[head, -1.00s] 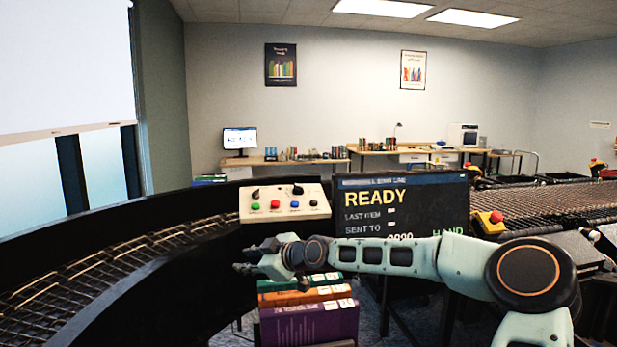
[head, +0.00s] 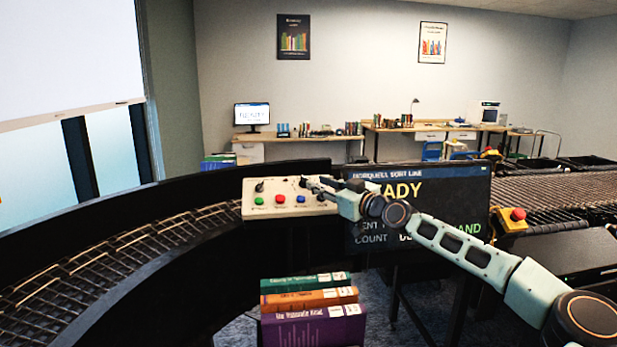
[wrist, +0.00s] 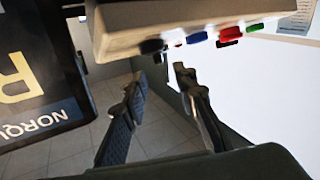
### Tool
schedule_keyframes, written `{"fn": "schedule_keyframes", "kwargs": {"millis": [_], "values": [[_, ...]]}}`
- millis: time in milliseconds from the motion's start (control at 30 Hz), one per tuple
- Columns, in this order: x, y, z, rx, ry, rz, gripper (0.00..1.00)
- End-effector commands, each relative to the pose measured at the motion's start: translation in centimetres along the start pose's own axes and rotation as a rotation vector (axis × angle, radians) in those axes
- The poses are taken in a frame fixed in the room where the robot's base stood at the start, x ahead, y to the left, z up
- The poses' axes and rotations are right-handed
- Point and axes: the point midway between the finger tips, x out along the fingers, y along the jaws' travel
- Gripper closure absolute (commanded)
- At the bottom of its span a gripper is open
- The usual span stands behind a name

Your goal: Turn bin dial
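The beige control panel (head: 250,210) stands at the end of the curved conveyor, with a row of coloured buttons below black dials. The left dial (head: 260,187) is in plain sight. The right dial is mostly hidden behind my gripper (head: 316,184), which is at the panel's upper right. In the wrist view the panel (wrist: 180,18) is upside down at the top, with black, blue, red and green buttons along its edge. My gripper (wrist: 157,80) is open there, its two fingers apart with nothing between them. I cannot tell whether it touches a dial.
A display screen (head: 365,240) reading partly "ADY" stands right of the panel, behind my arm. A red stop button (head: 518,214) on a yellow box is farther right. Stacked books (head: 310,325) lie below the panel. The curved conveyor (head: 120,258) fills the left.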

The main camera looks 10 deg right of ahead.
Motion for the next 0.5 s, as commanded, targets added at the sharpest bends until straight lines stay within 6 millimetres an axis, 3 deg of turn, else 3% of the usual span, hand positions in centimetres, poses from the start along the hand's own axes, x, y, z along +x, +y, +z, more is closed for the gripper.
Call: {"fn": "schedule_keyframes", "kwargs": {"millis": [200, 500], "values": [[3.6, -0.1, -0.1, 0.0, -0.001, -0.002, 0.74], [5.9, -0.1, 0.0, -0.001, -0.001, -0.001, 0.74]]}}
